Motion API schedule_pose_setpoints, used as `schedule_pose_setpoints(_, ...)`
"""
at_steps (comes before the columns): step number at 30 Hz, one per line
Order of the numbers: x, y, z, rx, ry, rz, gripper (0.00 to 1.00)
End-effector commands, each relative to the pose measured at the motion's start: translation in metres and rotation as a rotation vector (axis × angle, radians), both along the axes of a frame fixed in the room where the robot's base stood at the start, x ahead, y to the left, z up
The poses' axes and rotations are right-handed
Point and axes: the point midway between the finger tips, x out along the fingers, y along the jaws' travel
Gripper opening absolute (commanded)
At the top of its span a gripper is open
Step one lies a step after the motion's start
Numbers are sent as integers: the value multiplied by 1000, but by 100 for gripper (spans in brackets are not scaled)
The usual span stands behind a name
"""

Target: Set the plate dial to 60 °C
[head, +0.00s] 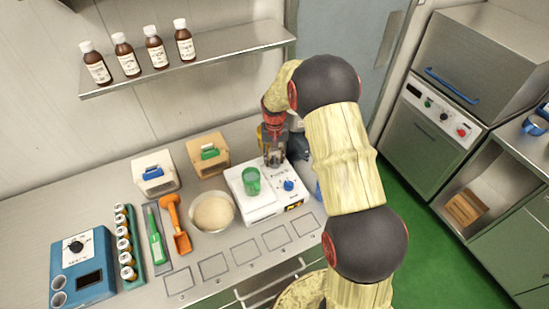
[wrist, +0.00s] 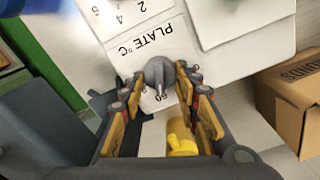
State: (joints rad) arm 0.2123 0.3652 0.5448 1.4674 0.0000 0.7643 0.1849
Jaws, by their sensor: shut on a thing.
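A white hot plate (head: 247,206) stands on the steel counter with a green mug (head: 251,181) on top and a blue dial (head: 289,184) on its right. In the wrist view, the grey plate dial (wrist: 160,74) sits beside the printed "PLATE °C", with a 60 mark close to its lower end. My gripper (wrist: 163,82) is shut on this dial, one finger on each side. In the head view my gripper (head: 274,158) is at the far right of the hot plate, and the dial it holds is hidden. I cannot tell exactly where the dial points.
A beige bowl (head: 212,212), an orange scoop (head: 176,224) and a blue device (head: 82,265) are left of the hot plate. Several brown bottles (head: 154,47) stand on the wall shelf. In the wrist view a cardboard box (wrist: 287,100) is at the right and a yellow part (wrist: 181,146) below.

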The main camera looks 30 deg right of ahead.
Motion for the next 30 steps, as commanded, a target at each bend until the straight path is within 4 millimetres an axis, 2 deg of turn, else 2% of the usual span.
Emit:
schedule_pose_setpoints(1,0,0,0,0,-1,0,7)
schedule_pose_setpoints(2,0,0,0,0,-1,0,34)
schedule_pose_setpoints(10,0,0,0,0,-1,1,49)
schedule_pose_setpoints(19,0,0,1,0,0,1,49)
schedule_pose_setpoints(22,1,0,7,-1,-2,1,49)
schedule_pose_setpoints(26,1,0,24,0,-3,1,49)
schedule_pose_setpoints(30,2,0,54,-1,-5,1,49)
